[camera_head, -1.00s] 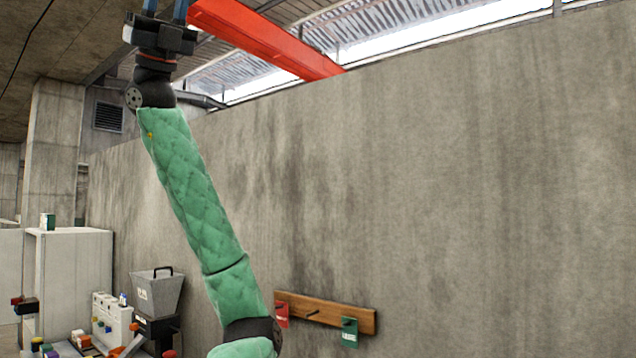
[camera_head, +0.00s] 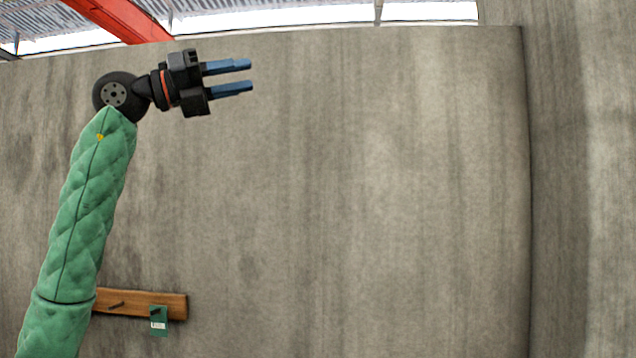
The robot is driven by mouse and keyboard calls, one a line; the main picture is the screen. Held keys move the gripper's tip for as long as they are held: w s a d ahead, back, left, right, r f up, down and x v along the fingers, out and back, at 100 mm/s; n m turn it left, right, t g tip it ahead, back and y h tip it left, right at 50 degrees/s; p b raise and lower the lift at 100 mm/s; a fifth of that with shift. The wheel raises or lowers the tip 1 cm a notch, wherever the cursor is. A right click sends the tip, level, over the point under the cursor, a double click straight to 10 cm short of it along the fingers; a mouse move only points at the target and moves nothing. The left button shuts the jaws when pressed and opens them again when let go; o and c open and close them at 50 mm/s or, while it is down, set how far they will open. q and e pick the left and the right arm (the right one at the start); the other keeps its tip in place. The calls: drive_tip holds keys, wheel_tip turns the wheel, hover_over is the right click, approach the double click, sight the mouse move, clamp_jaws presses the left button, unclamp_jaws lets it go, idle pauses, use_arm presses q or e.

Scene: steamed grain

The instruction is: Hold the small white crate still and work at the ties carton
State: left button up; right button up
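My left gripper (camera_head: 252,76) is raised high in front of a concrete wall, at the upper left of the head view. Its two blue fingers point right and stand apart with nothing between them. My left arm, in a green quilted sleeve, comes up from the lower left. The small white crate and the ties carton are not in view. My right gripper is not in view.
A concrete wall (camera_head: 380,180) fills most of the view, with a corner at the right. A wooden peg rail (camera_head: 172,303) is on the wall at the lower left, with a green tag (camera_head: 158,321) hanging from it. A red beam (camera_head: 125,18) runs overhead.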

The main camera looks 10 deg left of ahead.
use_arm(q)
drive_tip(key=w+d+f+n+g+y, duration=0.1)
drive_tip(key=w+d+f+y, duration=0.3)
drive_tip(key=f, duration=0.6)
drive_tip(key=w+d+f+n+y, duration=0.1)
drive_tip(key=w+d+f+n, duration=0.1)
drive_tip(key=w+d+f, duration=0.6)
drive_tip(key=w+d+f+n+g+y, duration=0.1)
drive_tip(key=w+d+f+y, duration=0.15)
drive_tip(key=f, duration=1.05)
wheel_tip(320, 180, down, 23)
drive_tip(key=w+d+n+g+y, duration=0.2)
drive_tip(key=g+y, duration=0.1)
drive_tip(key=y, duration=0.2)
drive_tip(key=s+f+g+y, duration=0.1)
drive_tip(key=s+f+y, duration=0.1)
drive_tip(key=f, duration=0.8)
drive_tip(key=s+a+f+g+y, duration=0.1)
drive_tip(key=s+f, duration=0.3)
drive_tip(key=f, duration=0.6)
drive_tip(key=s+a+f+n+g+y, duration=0.1)
drive_tip(key=s+f+y, duration=0.1)
drive_tip(key=f, duration=0.9)
drive_tip(key=shift+s+a+g+y, duration=0.25)
drive_tip(key=shift+s+g+y, duration=0.15)
drive_tip(key=shift+y, duration=0.35)
drive_tip(key=shift+f, duration=3.9)
clamp_jaws()
